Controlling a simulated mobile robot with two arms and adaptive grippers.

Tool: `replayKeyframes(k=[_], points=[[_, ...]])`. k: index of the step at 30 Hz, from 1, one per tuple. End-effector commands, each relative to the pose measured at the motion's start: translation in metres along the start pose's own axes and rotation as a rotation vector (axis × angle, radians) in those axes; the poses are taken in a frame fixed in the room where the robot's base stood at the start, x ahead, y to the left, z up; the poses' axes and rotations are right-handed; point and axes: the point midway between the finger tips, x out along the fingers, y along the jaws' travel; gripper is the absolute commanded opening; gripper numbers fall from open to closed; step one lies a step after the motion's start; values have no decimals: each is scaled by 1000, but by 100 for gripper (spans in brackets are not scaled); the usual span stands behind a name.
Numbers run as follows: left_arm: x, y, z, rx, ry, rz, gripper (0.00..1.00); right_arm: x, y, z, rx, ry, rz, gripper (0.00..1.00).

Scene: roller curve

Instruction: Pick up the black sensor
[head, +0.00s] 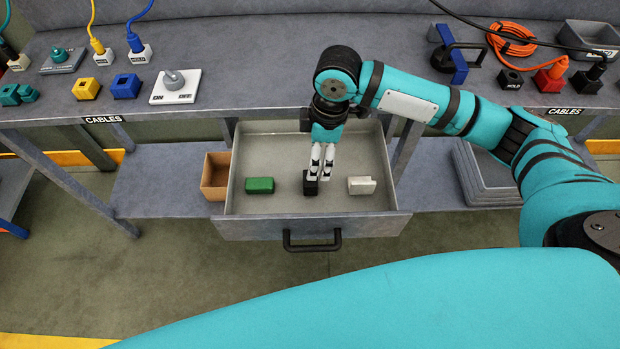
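The black sensor (310,188) is a small dark block on the floor of the open grey drawer (288,228), in the middle of the head view. My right gripper (319,178) points down into the drawer, its white fingertips at the sensor's upper edge and partly in front of it. The fingers look close together. I cannot tell whether they touch the sensor or have it between them. My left gripper is not in view.
In the drawer, a green block (259,185) lies left of the sensor and a pale grey block (361,185) right. A brown open box (215,177) stands left of the drawer. The bench (240,85) above holds a switch plate (175,87), coloured connectors and cables.

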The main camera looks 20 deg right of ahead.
Motion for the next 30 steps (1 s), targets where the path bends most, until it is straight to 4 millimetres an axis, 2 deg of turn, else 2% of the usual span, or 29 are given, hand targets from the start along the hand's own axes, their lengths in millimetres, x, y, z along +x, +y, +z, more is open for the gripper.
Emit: replayKeyframes(k=[2, 5, 8, 12, 16, 24, 30], points=[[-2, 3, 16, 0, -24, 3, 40, 18, -1, 0, 1, -2, -3, 75], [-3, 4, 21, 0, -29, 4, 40, 38, 0, 0, 2, -1, -2, 75], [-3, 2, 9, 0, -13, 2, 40, 53, 0, 0, 1, 0, -1, 75], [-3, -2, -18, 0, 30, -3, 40, 63, 0, -1, 0, 2, 1, 75], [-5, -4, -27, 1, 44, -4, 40, 72, 0, 0, 1, 0, 1, 75], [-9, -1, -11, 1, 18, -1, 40, 110, 0, -1, 0, 1, 1, 75], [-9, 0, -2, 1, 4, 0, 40, 116, 0, -1, 0, 1, 2, 75]])
